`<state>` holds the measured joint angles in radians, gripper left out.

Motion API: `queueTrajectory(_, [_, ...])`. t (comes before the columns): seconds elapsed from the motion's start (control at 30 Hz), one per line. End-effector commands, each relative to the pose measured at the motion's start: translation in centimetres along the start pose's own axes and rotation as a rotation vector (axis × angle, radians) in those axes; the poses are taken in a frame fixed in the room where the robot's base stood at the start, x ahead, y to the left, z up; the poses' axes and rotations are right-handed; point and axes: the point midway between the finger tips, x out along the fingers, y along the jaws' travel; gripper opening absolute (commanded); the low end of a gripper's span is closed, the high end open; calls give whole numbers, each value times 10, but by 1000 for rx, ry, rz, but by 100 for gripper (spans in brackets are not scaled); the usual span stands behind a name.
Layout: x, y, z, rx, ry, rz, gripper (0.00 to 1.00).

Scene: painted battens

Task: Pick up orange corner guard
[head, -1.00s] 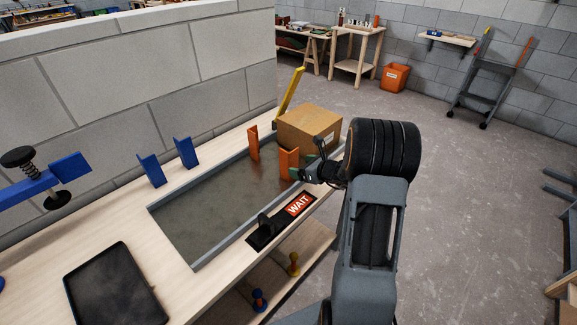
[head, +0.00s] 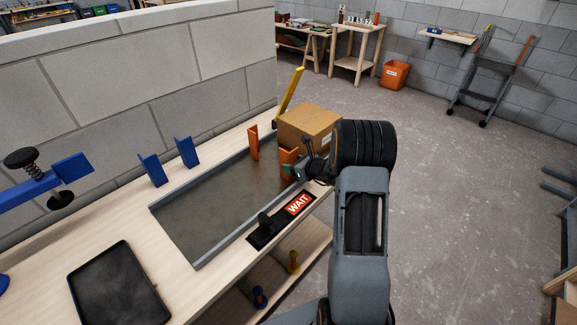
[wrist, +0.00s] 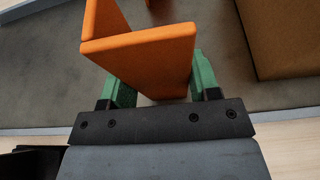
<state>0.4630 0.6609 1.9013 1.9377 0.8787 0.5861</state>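An orange corner guard (head: 287,157) stands upright at the far right end of the grey sunken tray, partly hidden by my gripper. In the wrist view the orange corner guard (wrist: 150,58) fills the upper middle, its folded top edge close to the camera. My gripper (head: 293,169) is at the guard's near side. In the wrist view my gripper (wrist: 162,84) has its green fingers apart, one on each side of the guard's lower part. I see no clear sign of both fingers pressing on it. A second orange guard (head: 253,142) stands farther back left.
A cardboard box (head: 311,124) stands just behind the guard. Two blue guards (head: 187,152) stand along the wall side. The grey tray (head: 177,258) is otherwise clear.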

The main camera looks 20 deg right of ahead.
Motion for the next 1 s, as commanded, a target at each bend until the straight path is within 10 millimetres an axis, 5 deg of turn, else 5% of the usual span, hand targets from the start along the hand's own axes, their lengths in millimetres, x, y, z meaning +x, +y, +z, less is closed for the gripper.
queueTrajectory(0.27, [0,0,0,0,0,0,29])
queueTrajectory(0.73, [-6,0,14,-3,-3,-1,29])
queueTrajectory(0.83, [-13,0,31,-7,-5,-2,29])
queueTrajectory(1.0, [-53,13,53,-4,-4,-4,29])
